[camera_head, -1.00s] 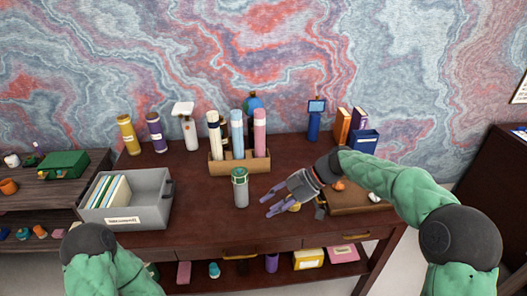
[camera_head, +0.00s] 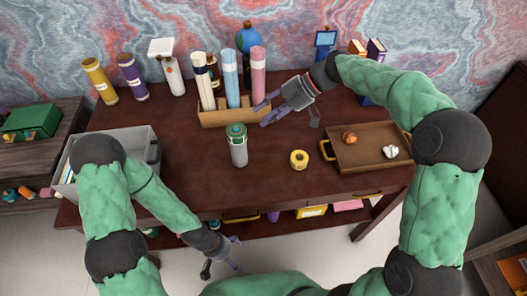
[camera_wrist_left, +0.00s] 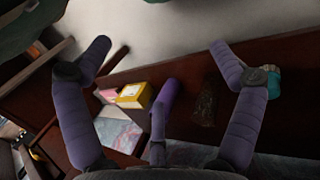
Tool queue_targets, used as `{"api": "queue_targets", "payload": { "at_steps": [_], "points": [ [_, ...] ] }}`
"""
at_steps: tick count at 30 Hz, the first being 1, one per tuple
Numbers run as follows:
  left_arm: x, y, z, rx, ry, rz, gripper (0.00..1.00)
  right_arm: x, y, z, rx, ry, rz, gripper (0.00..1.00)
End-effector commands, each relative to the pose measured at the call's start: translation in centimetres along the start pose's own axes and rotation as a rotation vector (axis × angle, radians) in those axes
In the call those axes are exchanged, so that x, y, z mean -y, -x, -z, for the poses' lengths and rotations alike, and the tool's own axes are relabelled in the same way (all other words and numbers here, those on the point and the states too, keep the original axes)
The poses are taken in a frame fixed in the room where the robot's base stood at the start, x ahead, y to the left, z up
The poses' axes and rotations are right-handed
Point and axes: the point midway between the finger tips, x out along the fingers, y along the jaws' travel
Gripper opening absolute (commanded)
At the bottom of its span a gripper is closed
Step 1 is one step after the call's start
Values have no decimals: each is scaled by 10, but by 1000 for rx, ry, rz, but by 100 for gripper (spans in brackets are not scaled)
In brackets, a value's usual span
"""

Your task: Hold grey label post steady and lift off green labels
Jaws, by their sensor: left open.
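The grey label post (camera_head: 239,154) stands upright on the desk, in front of the wooden holder of tubes. The green labels (camera_head: 236,131) form a band around its top. My left gripper (camera_head: 225,263) is open and empty, low in front of the desk's front edge and well below the post. Its spread purple fingers (camera_wrist_left: 163,62) show in the left wrist view, with nothing between them. My right gripper (camera_head: 266,114) is open and empty above the desk, up and to the right of the post and apart from it.
A yellow tape roll (camera_head: 299,159) and a brown tray (camera_head: 372,158) with small items lie right of the post. The wooden holder (camera_head: 232,117) stands behind it. A grey bin (camera_head: 151,151) is at left, partly behind my left arm. The lower shelf holds a yellow box (camera_wrist_left: 133,95).

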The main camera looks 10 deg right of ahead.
Motion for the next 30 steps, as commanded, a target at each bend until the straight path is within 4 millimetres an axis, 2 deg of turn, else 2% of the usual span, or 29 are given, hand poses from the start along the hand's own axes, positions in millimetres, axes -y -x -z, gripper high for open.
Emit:
{"api": "queue_targets", "payload": {
  "at_steps": [3, 6, 14, 23, 26, 30],
  "points": [
    [-16, 4, -16, 126, -181, 9, 100, 0, 0, 0, 0, 0, 0, 39],
    [-23, 9, -30, 239, -331, 32, 100, 0, 0, 0, 0, 0, 0, 39],
    [-17, 40, -56, 534, -699, 163, 100, 0, 0, 0, 0, 0, 0, 39],
    [6, 101, -52, 881, -1061, 445, 100, 0, 0, 0, 0, 0, 0, 39],
    [16, 127, -51, 1026, -1173, 576, 100, 0, 0, 0, 0, 0, 0, 39],
    [22, 166, -40, 1224, -1308, 792, 100, 0, 0, 0, 0, 0, 0, 39]
  ]
}}
